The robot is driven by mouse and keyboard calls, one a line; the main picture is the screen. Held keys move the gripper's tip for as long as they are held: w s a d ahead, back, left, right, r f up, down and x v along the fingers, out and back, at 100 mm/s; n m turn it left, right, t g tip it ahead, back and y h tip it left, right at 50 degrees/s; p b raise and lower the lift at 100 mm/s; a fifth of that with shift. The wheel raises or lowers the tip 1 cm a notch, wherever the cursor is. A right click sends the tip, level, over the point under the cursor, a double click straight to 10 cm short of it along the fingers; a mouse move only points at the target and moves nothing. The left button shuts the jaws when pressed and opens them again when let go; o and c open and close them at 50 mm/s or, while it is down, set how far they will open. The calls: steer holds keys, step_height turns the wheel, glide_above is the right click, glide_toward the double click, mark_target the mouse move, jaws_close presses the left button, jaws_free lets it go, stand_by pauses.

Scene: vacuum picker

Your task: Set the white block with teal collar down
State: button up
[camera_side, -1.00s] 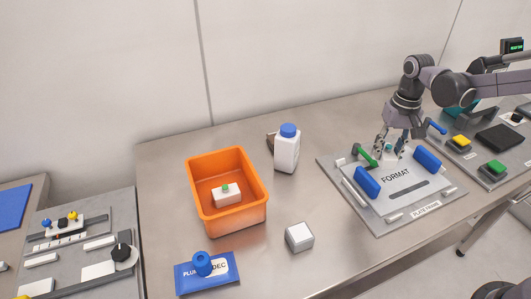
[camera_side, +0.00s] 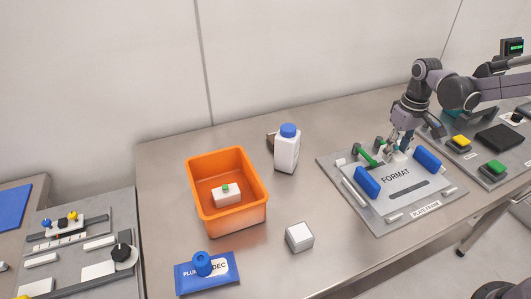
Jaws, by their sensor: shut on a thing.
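My gripper (camera_side: 393,150) is at the back edge of the plate frame (camera_side: 415,206), low over the plate marked FORMAT, and tilted. It is shut on the white block with teal collar (camera_side: 400,156). Only a small white part of the block shows beside the fingers; the collar is mostly hidden by them. I cannot tell whether the block touches the plate.
A green handle (camera_side: 365,156) is just left of my gripper, and blue clamps (camera_side: 367,182) flank the plate. An orange bin (camera_side: 228,216) holds a white block with a green top. A white bottle (camera_side: 287,152) and a white cube (camera_side: 299,237) stand on open steel tabletop.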

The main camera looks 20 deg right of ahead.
steer(key=s+a+r+n, duration=0.2)
steer(key=a+n, duration=0.7)
steer(key=a, duration=0.4)
steer(key=s+a+r+n, duration=0.2)
steer(key=a+n, duration=0.7)
steer(key=a, duration=0.5)
steer(key=a+f, duration=0.2)
steer(key=a, duration=0.1)
steer(key=s+a+f, duration=0.1)
steer(key=a+f, duration=0.1)
steer(key=a, duration=0.2)
steer(key=s+a+f, duration=0.1)
steer(key=a+f, duration=0.1)
steer(key=a, duration=0.2)
steer(key=shift+s+a+f, duration=0.1)
steer(key=shift+a+f, duration=0.05)
steer(key=shift+f, duration=0.1)
steer(key=shift+a+f, duration=0.15)
steer(key=shift+a, duration=0.05)
steer(key=shift+f, duration=2)
steer(key=shift+f, duration=0.1)
